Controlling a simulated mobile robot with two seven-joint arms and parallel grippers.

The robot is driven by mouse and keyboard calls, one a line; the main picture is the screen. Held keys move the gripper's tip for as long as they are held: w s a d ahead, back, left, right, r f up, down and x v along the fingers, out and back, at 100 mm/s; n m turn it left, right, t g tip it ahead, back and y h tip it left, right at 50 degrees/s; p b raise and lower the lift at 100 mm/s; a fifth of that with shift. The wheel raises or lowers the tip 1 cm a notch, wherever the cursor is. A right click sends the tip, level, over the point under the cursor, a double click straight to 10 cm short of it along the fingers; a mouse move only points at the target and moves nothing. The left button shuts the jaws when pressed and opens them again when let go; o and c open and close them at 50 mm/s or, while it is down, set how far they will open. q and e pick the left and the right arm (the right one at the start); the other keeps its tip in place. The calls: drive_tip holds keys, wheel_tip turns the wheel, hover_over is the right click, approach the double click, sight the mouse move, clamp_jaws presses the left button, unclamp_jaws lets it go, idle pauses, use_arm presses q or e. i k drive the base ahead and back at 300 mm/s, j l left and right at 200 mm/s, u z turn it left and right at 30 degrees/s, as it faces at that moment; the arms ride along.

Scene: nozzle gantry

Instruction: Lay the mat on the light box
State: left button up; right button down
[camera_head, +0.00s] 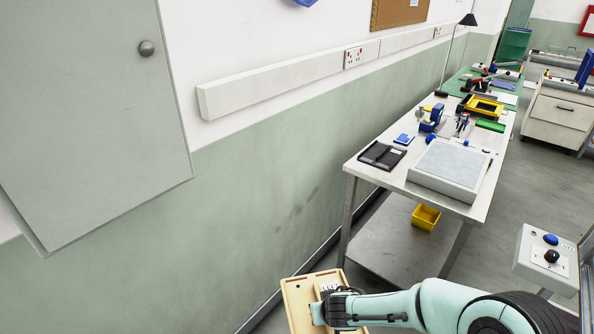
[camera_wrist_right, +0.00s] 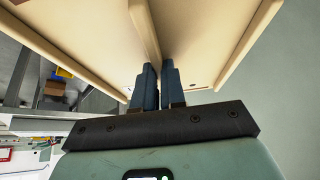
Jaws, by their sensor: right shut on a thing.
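The light box (camera_head: 447,165) is a pale, low box with a flat grey top panel, on the near end of the workbench. My right gripper (camera_head: 322,312) is low at the front of the head view, well short of the bench. It is shut on a beige tray-like piece (camera_head: 297,300) with raised rims. In the right wrist view the fingers (camera_wrist_right: 158,85) pinch the middle rib of this beige piece (camera_wrist_right: 195,40). I cannot tell whether this piece is the mat; no other mat is clearly seen. My left gripper is out of view.
On the workbench (camera_head: 360,167) a black tray (camera_head: 382,155) lies left of the light box, with tools and a yellow bin (camera_head: 484,106) behind. Another yellow bin (camera_head: 426,217) is on the lower shelf. A control box (camera_head: 545,258) stands right. A grey cabinet (camera_head: 90,110) hangs left.

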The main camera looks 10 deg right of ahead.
sight(453, 161)
drive_tip(key=i+l+z, duration=0.1)
drive_tip(key=i+z, duration=0.85)
drive_tip(key=i+j, duration=0.05)
drive_tip(key=i, duration=0.05)
